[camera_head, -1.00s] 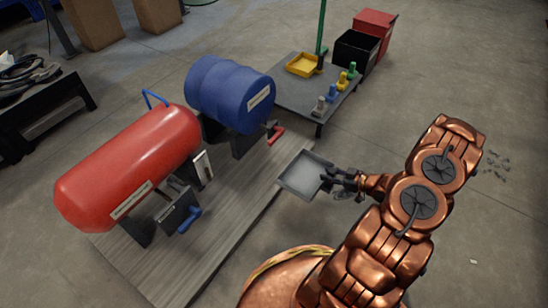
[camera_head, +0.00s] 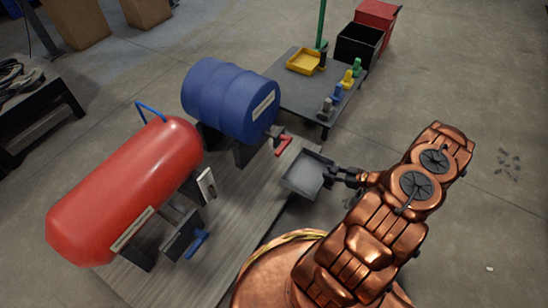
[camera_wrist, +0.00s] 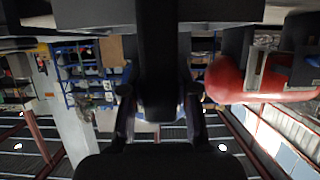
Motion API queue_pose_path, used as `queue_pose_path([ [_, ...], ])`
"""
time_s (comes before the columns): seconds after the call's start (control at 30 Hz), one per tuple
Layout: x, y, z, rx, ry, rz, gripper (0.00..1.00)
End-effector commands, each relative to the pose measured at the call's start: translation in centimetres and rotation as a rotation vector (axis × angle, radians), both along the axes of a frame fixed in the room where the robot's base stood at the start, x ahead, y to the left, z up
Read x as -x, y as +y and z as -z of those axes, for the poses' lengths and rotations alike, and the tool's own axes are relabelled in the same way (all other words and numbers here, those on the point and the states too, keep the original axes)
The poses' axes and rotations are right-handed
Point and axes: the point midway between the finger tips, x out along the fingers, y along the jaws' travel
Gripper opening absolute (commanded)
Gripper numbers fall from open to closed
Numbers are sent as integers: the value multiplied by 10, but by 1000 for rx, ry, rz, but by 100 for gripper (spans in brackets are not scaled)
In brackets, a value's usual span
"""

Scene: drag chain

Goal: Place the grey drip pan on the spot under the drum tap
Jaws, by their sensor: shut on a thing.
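The grey drip pan (camera_head: 306,173) is a shallow square tray, held out over the right edge of the wooden platform. My gripper (camera_head: 338,176) is shut on the pan's right side in the head view. The blue drum (camera_head: 228,98) lies on its side on a dark stand, and its red tap (camera_head: 282,142) is just above and left of the pan in the picture. The spot under the tap cannot be made out. The wrist view is upside down and shows dark gripper fingers (camera_wrist: 160,115) with a grey surface, probably the pan, along the top.
A red tank (camera_head: 125,190) with a blue-handled valve (camera_head: 197,243) lies left on the platform (camera_head: 225,245). A dark low table (camera_head: 310,95) behind holds a yellow tray (camera_head: 305,61) and several small coloured bottles. Black (camera_head: 358,46) and red bins stand beyond.

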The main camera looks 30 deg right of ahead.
Motion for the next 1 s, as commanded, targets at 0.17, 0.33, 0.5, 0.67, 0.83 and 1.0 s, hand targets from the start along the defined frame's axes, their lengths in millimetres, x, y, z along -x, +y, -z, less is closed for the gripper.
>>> queue_pose_path([
  [0.17,-21,12,4,1,0,-13,0],
  [0.33,-56,33,8,2,-1,-26,0],
  [0.5,-87,50,12,0,-1,-29,0],
  [0.67,-115,63,14,0,-1,-26,0],
  [0.83,-136,71,15,2,-2,-23,0],
  [1.0,-144,74,14,0,-1,-21,0],
])
